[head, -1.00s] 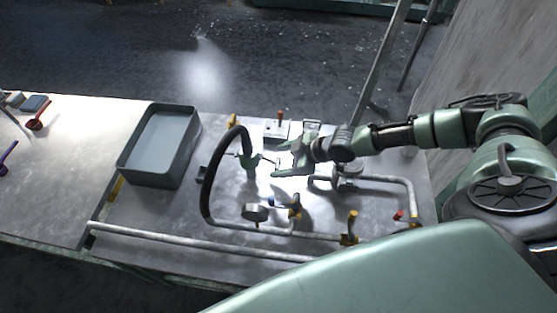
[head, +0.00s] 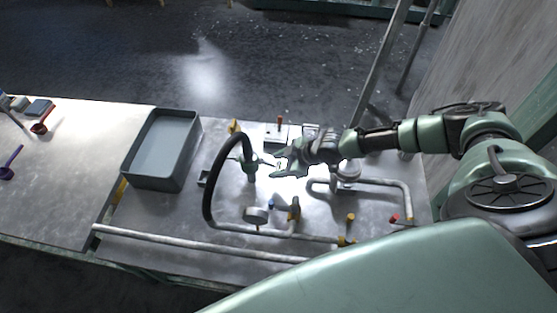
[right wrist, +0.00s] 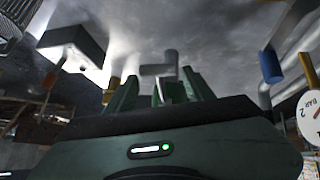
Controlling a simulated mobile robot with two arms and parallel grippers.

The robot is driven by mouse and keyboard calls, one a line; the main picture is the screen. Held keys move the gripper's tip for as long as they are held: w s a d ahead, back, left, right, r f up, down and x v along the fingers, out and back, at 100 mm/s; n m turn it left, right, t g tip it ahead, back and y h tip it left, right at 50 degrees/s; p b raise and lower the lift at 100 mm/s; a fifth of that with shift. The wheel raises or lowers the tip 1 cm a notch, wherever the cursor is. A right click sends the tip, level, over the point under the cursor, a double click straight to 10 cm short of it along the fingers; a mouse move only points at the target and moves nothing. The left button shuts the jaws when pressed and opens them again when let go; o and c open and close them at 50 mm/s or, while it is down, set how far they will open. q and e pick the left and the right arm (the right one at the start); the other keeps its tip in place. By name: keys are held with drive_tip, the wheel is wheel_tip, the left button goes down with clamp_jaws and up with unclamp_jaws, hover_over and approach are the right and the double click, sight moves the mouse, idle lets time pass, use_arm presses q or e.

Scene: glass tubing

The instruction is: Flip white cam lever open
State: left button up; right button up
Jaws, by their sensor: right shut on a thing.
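In the right wrist view the two green fingers (right wrist: 158,92) stand on either side of a narrow pale piece, with a grey cylindrical part (right wrist: 158,71) just beyond. The fingers hide much of the lever, so its exact angle is hard to tell. My left gripper is not in view.
A grey open bin (head: 160,150) stands left of the black hose (head: 208,190). A long pale pipe (head: 190,243) runs along the front edge.

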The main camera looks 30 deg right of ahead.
drive_tip(key=r+g+h+p, duration=0.1)
drive_tip(key=p, duration=0.1)
drive_tip(key=r+h+p, duration=0.1)
drive_tip(key=p, duration=0.2)
drive_tip(key=shift+w+a+r+g, duration=0.15)
drive_tip(key=shift+a+g, duration=0.1)
drive_tip(key=shift+g, duration=0.15)
drive_tip(key=shift+g+h+p, duration=0.4)
drive_tip(key=shift+h+p, duration=0.05)
drive_tip(key=shift+h, duration=0.05)
drive_tip(key=shift+d, duration=0.1)
drive_tip(key=o, duration=1.3)
drive_tip(key=shift+o, duration=0.2)
drive_tip(key=v, duration=0.7)
drive_tip(key=shift+r, duration=0.3)
